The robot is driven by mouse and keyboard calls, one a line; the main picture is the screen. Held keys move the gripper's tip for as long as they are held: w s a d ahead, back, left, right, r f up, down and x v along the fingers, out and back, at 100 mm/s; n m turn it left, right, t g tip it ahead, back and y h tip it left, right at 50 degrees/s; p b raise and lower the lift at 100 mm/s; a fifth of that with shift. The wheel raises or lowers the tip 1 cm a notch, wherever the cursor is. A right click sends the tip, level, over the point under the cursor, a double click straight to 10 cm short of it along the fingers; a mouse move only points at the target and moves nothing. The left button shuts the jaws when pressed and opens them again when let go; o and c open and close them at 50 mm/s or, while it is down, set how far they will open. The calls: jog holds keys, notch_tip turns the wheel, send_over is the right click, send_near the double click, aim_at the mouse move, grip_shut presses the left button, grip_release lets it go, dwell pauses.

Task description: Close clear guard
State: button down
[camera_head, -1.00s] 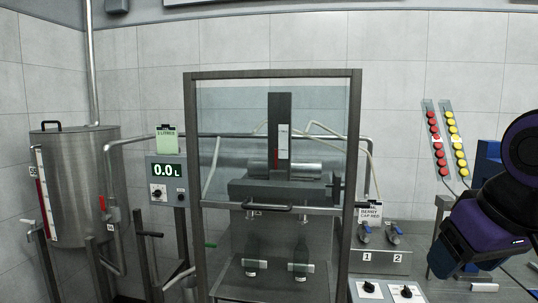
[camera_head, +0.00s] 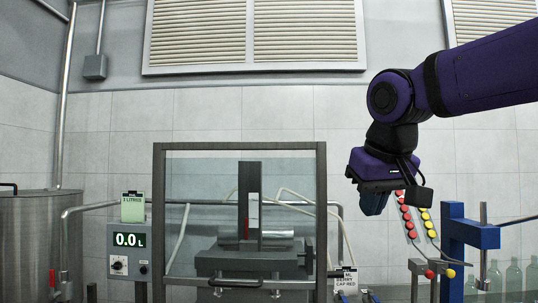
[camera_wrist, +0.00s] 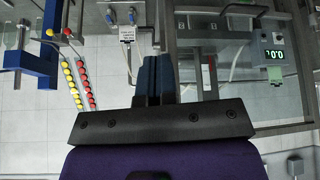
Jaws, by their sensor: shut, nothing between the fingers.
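The clear guard (camera_head: 203,222) is a see-through pane in a dark upright frame, left of centre in the head view. Its bottom rail carries a dark handle (camera_head: 235,284) near the picture's lower edge. The pane covers the upper part of the frame; what lies below the rail is mostly cut off. My gripper (camera_head: 372,203) is shut and empty, pointing down to the right of the frame and apart from it. In the wrist view, which looks upside down, the shut blue fingers (camera_wrist: 155,72) show beside the frame, and the guard (camera_wrist: 245,75) is on the right.
A readout box (camera_head: 130,241) showing 0.0 L and a steel tank (camera_head: 28,245) stand left of the frame. A blue stand (camera_head: 455,245), red and yellow button strips (camera_head: 408,222) and glass bottles (camera_head: 513,277) are to the right. Wall space above the frame is free.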

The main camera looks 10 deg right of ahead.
jog(key=w+a+r+m+t+h, duration=0.1)
jog(key=w+a+r, duration=0.4)
jog(key=r, duration=0.2)
jog(key=w+a+r+m+t, duration=0.1)
jog(key=w+a+r, duration=0.3)
jog(key=w+r, duration=0.3)
jog(key=w+a+r+m+t+h, duration=0.1)
jog(key=w+a+r, duration=0.35)
jog(key=r, duration=0.35)
jog(key=w+d+f, duration=0.1)
jog(key=w+f, duration=0.5)
jog(key=f, duration=0.5)
jog(key=shift+w+d, duration=0.25)
jog(key=shift+d, duration=0.15)
jog(key=shift+f, duration=0.1)
notch_tip(320, 180, down, 34)
jog(key=shift+s, duration=0.15)
